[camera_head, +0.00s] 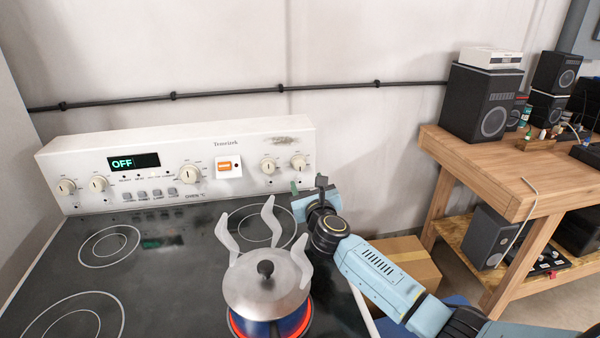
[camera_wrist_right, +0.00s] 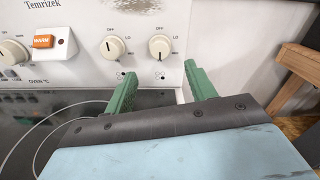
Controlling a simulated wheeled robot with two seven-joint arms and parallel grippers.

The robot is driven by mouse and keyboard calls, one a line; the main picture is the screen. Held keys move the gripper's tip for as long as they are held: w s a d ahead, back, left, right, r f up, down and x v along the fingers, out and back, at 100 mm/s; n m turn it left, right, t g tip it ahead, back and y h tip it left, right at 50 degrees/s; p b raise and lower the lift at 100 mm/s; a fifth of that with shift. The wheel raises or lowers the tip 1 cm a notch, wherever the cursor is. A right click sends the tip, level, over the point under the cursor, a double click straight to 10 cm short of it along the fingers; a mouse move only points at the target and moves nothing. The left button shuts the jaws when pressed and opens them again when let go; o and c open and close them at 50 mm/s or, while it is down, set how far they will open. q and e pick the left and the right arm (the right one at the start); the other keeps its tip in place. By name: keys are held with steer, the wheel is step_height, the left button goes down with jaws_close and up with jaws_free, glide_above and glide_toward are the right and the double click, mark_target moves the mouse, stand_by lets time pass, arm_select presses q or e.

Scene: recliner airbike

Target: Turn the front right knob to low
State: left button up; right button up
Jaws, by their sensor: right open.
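Two cream knobs sit at the right end of the stove's back panel: one on the left (camera_head: 268,165), also in the right wrist view (camera_wrist_right: 112,47), and one at far right (camera_head: 298,162), likewise in the wrist view (camera_wrist_right: 160,48). The left gripper is out of view.
A lidded pot (camera_head: 265,285) stands on the front right burner, which glows red (camera_head: 236,326). Pale curved shapes (camera_head: 268,215) rise around its lid. An orange switch (camera_head: 223,166) is left of the knobs. A wooden bench (camera_head: 500,175) and cardboard box (camera_head: 405,260) are right.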

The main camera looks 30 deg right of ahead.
mark_target(300, 166)
steer(key=b+x, duration=0.2)
steer(key=x, duration=0.5)
steer(key=shift+w+f+b, duration=0.1)
steer(key=shift+w+b, duration=0.15)
steer(key=shift+b, duration=0.1)
steer(key=shift+w+d, duration=0.1)
steer(key=shift+w, duration=0.4)
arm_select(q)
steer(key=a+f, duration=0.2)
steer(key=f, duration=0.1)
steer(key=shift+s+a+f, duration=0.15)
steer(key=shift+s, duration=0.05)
arm_select(e)
steer(key=shift+d, duration=0.1)
steer(key=c, duration=1)
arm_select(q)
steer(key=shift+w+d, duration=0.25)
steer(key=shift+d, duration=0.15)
arm_select(e)
steer(key=shift+o, duration=0.2)
